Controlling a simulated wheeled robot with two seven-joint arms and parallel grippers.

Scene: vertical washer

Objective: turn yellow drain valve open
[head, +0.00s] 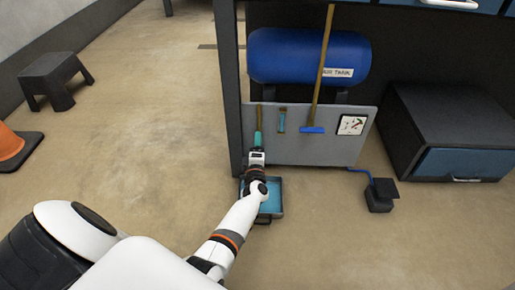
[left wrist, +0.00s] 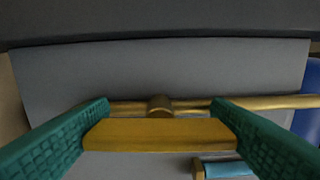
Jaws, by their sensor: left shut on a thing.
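The yellow drain valve handle (left wrist: 160,135) is a flat bar between the green fingers of my left gripper (left wrist: 161,108) in the left wrist view. Its ends meet both fingers, so the gripper is shut on it. The bar lies roughly parallel to a brass pipe (left wrist: 250,103) behind it. A round brass fitting (left wrist: 160,105) sits on the pipe just behind the bar. In the head view my left gripper (head: 258,138) is at the grey panel, just below the upright brass pipe (head: 259,115). It hides the handle there. My right gripper is not in view.
The grey panel (head: 335,150) carries a small teal-handled part (head: 282,120) and a blue-ended brass rod (head: 313,128). A blue tank (head: 300,56) is above. A blue tray (head: 275,197) lies below my arm.

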